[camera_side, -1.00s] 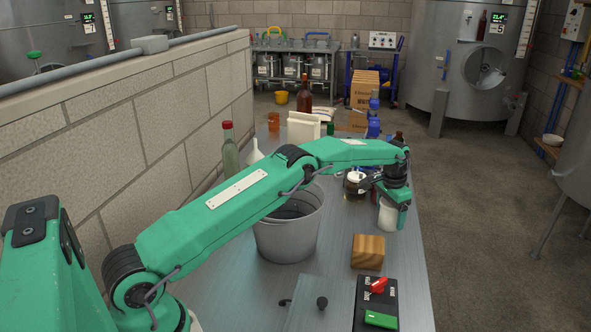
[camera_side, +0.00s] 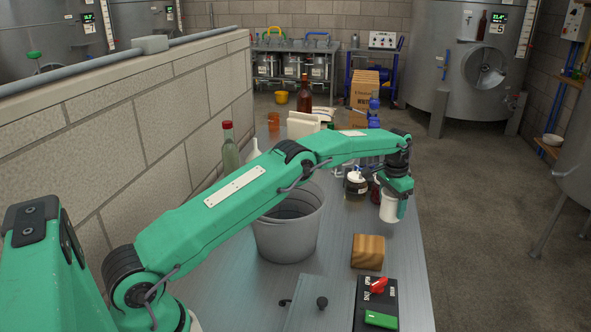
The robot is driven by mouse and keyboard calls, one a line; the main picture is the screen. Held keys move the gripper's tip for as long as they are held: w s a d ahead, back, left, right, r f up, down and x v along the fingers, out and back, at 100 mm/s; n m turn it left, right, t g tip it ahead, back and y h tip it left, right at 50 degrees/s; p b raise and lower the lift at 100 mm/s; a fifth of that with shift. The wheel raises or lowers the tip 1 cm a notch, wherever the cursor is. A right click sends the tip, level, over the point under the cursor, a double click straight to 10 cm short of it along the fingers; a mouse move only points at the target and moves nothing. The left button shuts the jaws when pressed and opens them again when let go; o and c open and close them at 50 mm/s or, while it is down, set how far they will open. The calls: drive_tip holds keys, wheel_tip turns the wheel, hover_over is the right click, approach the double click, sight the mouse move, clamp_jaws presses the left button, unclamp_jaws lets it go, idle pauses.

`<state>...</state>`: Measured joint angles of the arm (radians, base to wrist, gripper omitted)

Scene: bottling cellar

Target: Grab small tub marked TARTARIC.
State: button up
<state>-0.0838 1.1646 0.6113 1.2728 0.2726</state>
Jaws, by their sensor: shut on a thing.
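A small white tub (camera_side: 389,208) is held in my gripper (camera_side: 397,198), at the right side of the metal table (camera_side: 338,228). My gripper points down and is shut on the tub's upper part, which the fingers partly hide. I cannot read any marking on the tub from this view. The tub appears to be slightly above the table top.
A dark jar with a white lid (camera_side: 355,184) stands left of the tub. A metal bucket (camera_side: 287,235) is below my arm. A wooden block (camera_side: 368,251) and a switch box (camera_side: 376,303) are nearer. A green bottle (camera_side: 229,152) stands by the wall.

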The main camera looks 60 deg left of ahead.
drive_tip(key=shift+d+r, duration=0.1)
drive_tip(key=shift+r, duration=0.45)
drive_tip(key=s+d+r, duration=0.5)
drive_tip(key=d+r, duration=0.1)
drive_tip(key=d, duration=0.4)
drive_tip(key=shift+d+r, duration=0.15)
drive_tip(key=shift+r, duration=0.15)
drive_tip(key=shift+s+r, duration=0.1)
